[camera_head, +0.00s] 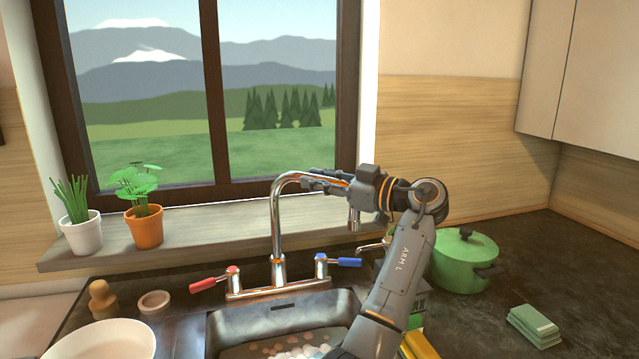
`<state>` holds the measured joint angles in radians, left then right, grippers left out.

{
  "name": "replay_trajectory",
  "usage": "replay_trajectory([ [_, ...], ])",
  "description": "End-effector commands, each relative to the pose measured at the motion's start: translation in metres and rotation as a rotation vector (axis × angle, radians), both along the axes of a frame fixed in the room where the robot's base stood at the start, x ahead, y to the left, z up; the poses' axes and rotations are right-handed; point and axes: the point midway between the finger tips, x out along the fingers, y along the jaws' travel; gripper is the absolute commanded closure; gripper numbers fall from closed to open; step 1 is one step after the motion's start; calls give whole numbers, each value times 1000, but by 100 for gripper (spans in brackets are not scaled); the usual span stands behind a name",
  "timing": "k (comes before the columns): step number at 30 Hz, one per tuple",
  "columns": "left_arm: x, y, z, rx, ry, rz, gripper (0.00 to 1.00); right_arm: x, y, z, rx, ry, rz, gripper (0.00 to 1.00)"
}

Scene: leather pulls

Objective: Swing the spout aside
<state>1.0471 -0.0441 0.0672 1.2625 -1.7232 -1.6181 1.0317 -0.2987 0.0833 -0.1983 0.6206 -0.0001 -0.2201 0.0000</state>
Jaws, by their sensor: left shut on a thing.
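The chrome faucet spout (277,218) rises from its base behind the sink and arches over to the right. Its outlet end (354,219) hangs down at the right, beyond the basin's middle. My left gripper (318,180) is shut on the upper arm of the spout, with its fingers along the pipe. The gripper hides part of the arch. A red-handled tap (211,283) is left of the base and a blue-handled tap (341,261) is right of it. My right gripper does not show.
The sink basin (231,324) holds pale round things. A green pot (463,264) and green sponges or cloths (533,325) are on the right counter. Two potted plants (81,233) (144,226) stand on the sill. A white bowl (103,342) is at front left.

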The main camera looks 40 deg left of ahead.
Motion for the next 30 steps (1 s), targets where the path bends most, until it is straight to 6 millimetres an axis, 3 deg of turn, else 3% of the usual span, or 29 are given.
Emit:
replay_trajectory([
  [7,-1,1,-1,-4,0,4,100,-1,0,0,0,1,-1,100],
  [8,-1,1,-1,-4,0,4,74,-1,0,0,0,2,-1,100],
  [11,-1,1,-1,-4,0,3,55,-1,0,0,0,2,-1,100],
  [23,1,-7,-1,-2,1,0,55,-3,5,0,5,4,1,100],
  [30,7,-51,-1,-3,1,-3,55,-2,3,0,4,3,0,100],
])
